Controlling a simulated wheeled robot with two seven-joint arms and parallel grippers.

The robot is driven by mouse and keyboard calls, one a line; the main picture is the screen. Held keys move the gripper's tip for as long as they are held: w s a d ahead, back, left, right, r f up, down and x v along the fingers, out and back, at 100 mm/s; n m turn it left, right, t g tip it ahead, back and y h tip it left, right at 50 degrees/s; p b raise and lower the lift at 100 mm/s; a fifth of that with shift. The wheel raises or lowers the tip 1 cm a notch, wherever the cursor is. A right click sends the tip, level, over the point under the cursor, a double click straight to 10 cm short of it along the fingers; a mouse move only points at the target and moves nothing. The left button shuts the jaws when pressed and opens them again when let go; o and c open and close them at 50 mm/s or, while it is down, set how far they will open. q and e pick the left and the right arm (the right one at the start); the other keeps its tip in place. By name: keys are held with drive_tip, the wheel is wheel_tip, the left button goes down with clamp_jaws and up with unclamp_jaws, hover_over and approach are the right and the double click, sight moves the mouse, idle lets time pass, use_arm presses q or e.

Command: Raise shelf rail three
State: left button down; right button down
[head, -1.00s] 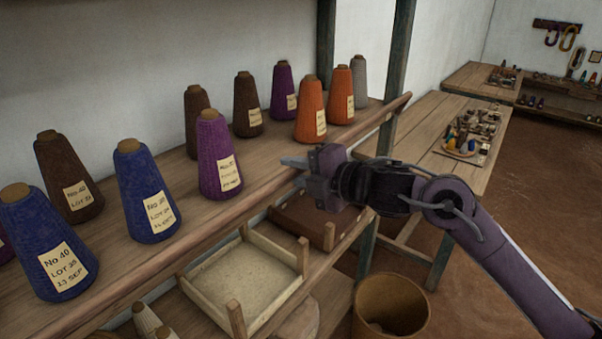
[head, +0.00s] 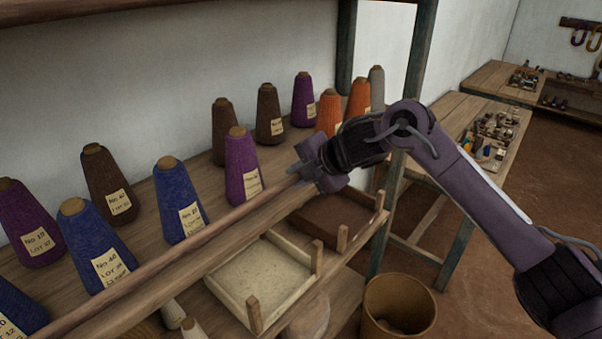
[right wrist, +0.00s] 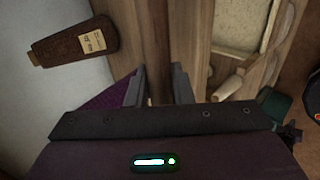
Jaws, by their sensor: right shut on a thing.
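A long wooden rail (head: 180,252) runs along the front edge of the shelf (head: 140,215), which carries the yarn cones. My right gripper (head: 297,170) is at the rail beside the nearer purple cone (head: 241,168). In the right wrist view its two fingers lie on either side of the rail (right wrist: 152,40), and it is shut on it. The rail's right part is hidden behind my gripper and arm. I cannot tell whether the rail is clear of the shelf board. My left gripper is not in view.
Labelled cones stand close behind the rail, including blue (head: 180,202), brown (head: 108,185) and orange (head: 329,112) ones. Below are a pale tray (head: 254,312) and a brown bin (head: 400,308). A dark post (head: 422,60) rises at the right; a side table (head: 455,115) stands beyond.

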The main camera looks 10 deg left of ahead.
drive_tip(key=shift+w+r, duration=0.1)
drive_tip(key=shift+r, duration=0.25)
drive_tip(key=c, duration=1.5)
unclamp_jaws()
drive_tip(key=shift+o, duration=0.9)
drive_tip(key=shift+a+f, duration=0.1)
drive_tip(key=shift+f, duration=0.1)
drive_tip(key=shift+d+r+b, duration=0.1)
drive_tip(key=shift+d+b, duration=0.1)
drive_tip(key=shift+b, duration=0.1)
drive_tip(key=b+v, duration=0.3)
drive_tip(key=v, duration=0.4)
drive_tip(key=shift+s+r, duration=0.2)
drive_tip(key=shift+s, duration=0.05)
